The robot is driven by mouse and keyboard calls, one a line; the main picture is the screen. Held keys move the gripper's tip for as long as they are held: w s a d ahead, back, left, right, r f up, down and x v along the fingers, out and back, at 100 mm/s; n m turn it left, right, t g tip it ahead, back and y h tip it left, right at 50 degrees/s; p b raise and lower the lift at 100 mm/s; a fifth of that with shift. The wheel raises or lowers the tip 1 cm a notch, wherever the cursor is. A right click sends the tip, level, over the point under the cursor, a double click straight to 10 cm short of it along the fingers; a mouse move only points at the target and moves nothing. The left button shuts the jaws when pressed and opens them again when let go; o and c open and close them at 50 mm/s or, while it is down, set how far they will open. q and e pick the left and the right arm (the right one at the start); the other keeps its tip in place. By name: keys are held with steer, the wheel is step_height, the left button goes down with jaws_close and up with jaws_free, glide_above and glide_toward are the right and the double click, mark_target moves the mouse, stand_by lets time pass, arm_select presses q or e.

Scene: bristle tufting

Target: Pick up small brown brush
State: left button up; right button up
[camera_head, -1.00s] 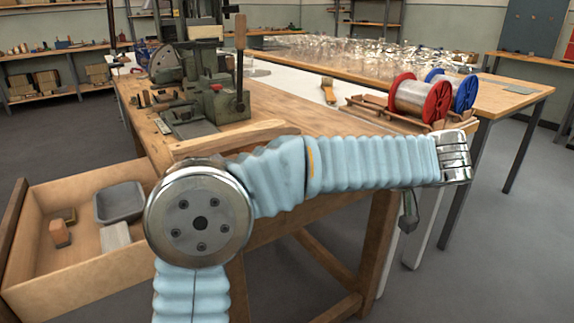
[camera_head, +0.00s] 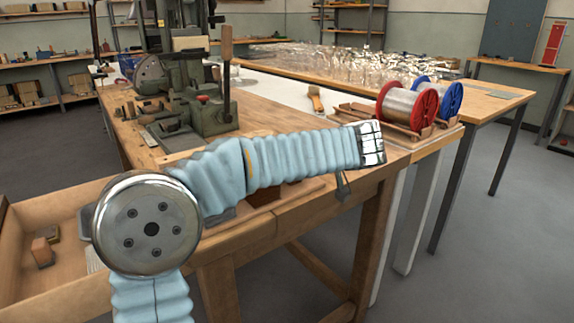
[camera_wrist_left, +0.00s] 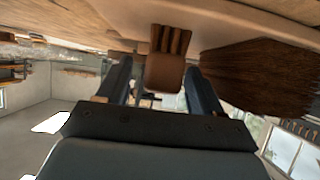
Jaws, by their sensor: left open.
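A small brown block with several dark strips on one side, which looks like the small brown brush (camera_wrist_left: 165,73), shows between the finger ends in the left wrist view. My left gripper (camera_wrist_left: 158,66) is open, its fingers on either side of that block; I cannot tell whether they touch it. In the head view my left arm reaches right across the bench front, and only a dark bit of the gripper (camera_head: 344,187) shows below its wrist. My right gripper is not in view.
A green machine (camera_head: 192,92) stands on the wooden bench (camera_head: 300,222). Wire spools (camera_head: 409,103) sit at its right end. An open drawer (camera_head: 62,208) at left holds a small brown block (camera_head: 42,252). Clear bags (camera_head: 350,62) cover the back table.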

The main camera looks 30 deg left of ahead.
arm_select(q)
steer(key=shift+x, duration=0.8)
steer(key=c, duration=1.1)
steer(key=shift+r, duration=0.1)
